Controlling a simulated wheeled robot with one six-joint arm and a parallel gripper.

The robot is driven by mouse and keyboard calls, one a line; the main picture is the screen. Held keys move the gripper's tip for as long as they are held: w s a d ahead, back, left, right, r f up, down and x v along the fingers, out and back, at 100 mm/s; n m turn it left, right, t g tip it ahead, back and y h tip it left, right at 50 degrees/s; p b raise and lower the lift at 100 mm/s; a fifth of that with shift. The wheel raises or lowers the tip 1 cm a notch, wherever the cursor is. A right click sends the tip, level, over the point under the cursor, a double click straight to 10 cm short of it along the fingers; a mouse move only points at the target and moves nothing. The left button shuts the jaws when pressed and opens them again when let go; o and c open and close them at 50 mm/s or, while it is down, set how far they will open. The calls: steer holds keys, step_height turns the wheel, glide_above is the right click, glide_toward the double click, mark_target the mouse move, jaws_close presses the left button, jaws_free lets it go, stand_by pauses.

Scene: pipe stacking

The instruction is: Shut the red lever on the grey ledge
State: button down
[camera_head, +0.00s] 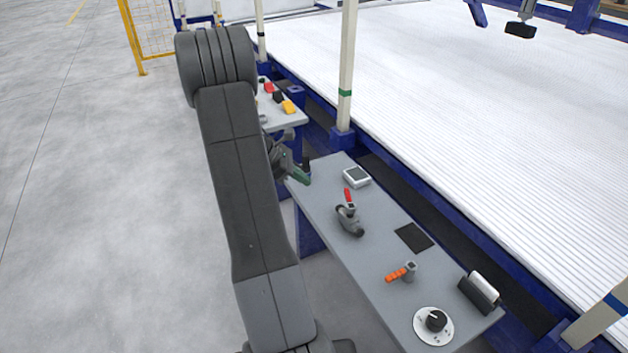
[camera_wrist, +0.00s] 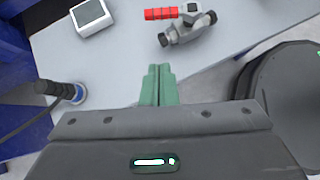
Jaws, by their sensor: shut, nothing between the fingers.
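The red lever (camera_head: 348,196) sits on a grey valve body (camera_head: 349,220) on the grey ledge (camera_head: 375,255), behind the ledge's left edge. In the wrist view the red lever (camera_wrist: 161,14) lies level in the picture, pointing left from the valve body (camera_wrist: 187,30). My gripper (camera_head: 303,177) is at the far left end of the ledge, apart from the lever. In the wrist view its green fingers (camera_wrist: 159,85) are together and empty, below the lever in the picture.
A black square (camera_head: 414,237), an orange-handled valve (camera_head: 402,272), a round dial (camera_head: 434,324) and a black-and-silver block (camera_head: 480,292) are nearer. A white post (camera_head: 347,75) rises behind the ledge.

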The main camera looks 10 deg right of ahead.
mark_target(349, 201)
steer(key=b+x, duration=0.2)
steer(key=x, duration=0.6)
steer(key=shift+a, duration=0.15)
steer(key=d+b, duration=0.1)
steer(key=d, duration=0.2)
steer(key=shift+d+f, duration=0.1)
steer(key=shift+d, duration=0.55)
steer(key=shift+p, duration=0.35)
